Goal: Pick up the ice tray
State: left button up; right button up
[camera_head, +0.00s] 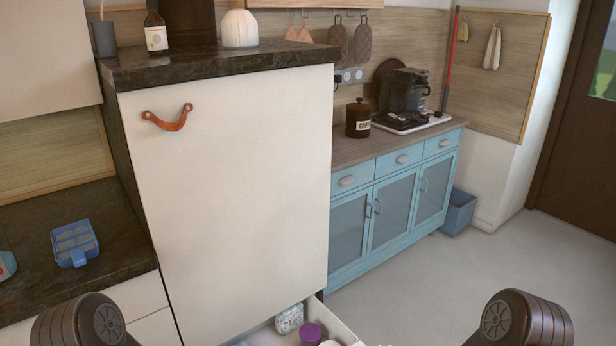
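A blue ice tray (75,243) with pale compartments lies on the dark stone counter (38,280) at the left, near the counter's right end beside the tall white cabinet. Parts of my two arms show at the bottom left and bottom right edges. Neither gripper shows in the head view, and nothing touches the ice tray.
The tall white cabinet (235,190) with a leather pull (168,118) stands right of the tray. An open drawer (342,328) with jars juts out below it. A partly cut-off container (5,266) sits left of the tray. The floor at right is clear.

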aim_at(76, 246)
jog(key=u, duration=1.3)
jog(key=z, duration=1.5)
jog(key=u, duration=1.5)
